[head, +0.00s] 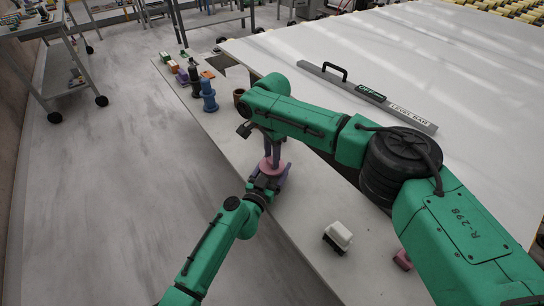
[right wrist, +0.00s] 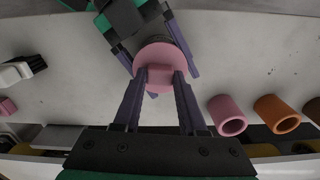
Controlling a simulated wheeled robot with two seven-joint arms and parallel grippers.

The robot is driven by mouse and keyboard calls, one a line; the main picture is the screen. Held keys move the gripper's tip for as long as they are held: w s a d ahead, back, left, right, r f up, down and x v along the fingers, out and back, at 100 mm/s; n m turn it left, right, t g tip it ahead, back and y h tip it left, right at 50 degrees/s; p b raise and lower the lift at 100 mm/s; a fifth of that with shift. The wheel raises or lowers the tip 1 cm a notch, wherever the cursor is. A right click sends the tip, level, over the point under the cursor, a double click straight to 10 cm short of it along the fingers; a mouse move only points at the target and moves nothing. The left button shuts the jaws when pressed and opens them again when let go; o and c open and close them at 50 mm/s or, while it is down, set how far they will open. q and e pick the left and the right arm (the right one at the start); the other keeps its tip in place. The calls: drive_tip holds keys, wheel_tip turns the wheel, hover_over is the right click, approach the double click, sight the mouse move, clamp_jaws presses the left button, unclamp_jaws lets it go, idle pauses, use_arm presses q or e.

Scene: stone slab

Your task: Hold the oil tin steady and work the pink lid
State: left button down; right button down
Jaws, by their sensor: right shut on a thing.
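The pink lid (head: 264,169) is a round disc with a raised block-shaped grip, seen from above in the right wrist view (right wrist: 150,57). My right gripper (head: 271,158) points down from above, its two purple fingers shut on the lid's raised grip (right wrist: 160,75). The oil tin under the lid is almost wholly hidden by the lid and the grippers. My left gripper (head: 272,182) reaches in low at the lid's level or just below. Its purple fingers lie on both sides under the lid (right wrist: 160,48); whether they touch the tin is hidden.
A white-topped block (head: 338,236) and a pink piece (head: 402,259) lie on the near bench. A blue item (head: 208,96), a brown cup (head: 239,97) and several small items stand at the far end. A level bar (head: 368,95) lies on the big slab.

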drive_tip(key=shift+r, duration=3.85)
use_arm(q)
unclamp_jaws()
drive_tip(key=v, duration=1.2)
drive_tip(key=shift+a, duration=0.1)
use_arm(e)
drive_tip(key=shift+f, duration=0.1)
